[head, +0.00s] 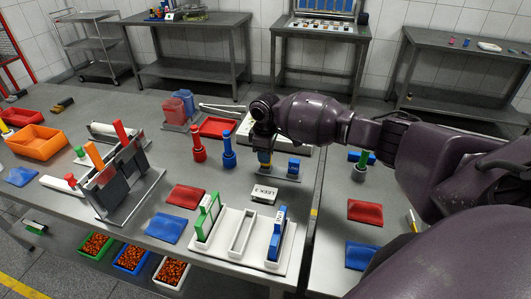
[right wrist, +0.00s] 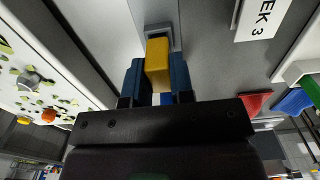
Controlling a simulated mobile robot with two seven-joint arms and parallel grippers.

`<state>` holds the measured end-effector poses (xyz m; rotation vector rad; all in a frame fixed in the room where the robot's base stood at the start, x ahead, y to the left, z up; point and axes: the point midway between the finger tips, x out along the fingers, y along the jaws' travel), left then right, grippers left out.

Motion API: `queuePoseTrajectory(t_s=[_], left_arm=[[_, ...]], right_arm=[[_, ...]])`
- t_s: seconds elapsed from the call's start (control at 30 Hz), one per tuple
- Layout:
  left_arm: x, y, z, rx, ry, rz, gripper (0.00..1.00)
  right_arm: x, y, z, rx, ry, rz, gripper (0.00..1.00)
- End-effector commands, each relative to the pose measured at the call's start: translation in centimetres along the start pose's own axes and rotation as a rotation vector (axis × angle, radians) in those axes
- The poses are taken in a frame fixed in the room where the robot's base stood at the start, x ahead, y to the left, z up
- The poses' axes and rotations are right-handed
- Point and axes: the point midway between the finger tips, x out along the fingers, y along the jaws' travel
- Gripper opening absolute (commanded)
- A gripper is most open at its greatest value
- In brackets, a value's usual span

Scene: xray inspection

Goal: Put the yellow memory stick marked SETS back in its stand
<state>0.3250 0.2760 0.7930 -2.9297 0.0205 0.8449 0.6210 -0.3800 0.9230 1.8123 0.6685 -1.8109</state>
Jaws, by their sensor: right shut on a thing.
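The yellow memory stick (right wrist: 157,62) is between the dark blue fingers of my right gripper (right wrist: 158,82), which is shut on it. In the head view the stick (head: 264,157) shows as a small yellow patch under the gripper (head: 264,150), upright over the left part of a low grey stand (head: 278,176). In the right wrist view its far end is at a grey square socket (right wrist: 162,31); I cannot tell how deep it sits. A blue memory stick (head: 293,166) stands at the stand's right part. The SETS marking is not readable. My left gripper is not in view.
A white rack (head: 241,236) with green and blue frames is nearer. A red tray (head: 219,127) lies behind.

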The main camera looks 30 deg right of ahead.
Motion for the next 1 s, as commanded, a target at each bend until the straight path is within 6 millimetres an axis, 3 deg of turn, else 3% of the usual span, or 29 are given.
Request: queuePoseTrajectory(t_s=[0.37, 0.4, 0.6, 1.0], left_arm=[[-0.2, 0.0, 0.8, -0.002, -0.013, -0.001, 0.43], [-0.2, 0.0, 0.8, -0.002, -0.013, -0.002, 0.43], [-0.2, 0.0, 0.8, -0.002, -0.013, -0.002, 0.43], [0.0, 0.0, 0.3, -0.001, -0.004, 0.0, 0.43]], right_arm=[[0.8, 0.0, 0.0, 0.0, 0.0, -0.001, 0.0], [0.8, 0.0, 0.0, 0.0, 0.001, -0.001, 0.24], [0.8, 0.0, 0.0, 0.0, 0.001, 0.0, 0.52], [-0.2, 0.0, 0.0, -0.001, 0.002, 0.001, 0.52]])
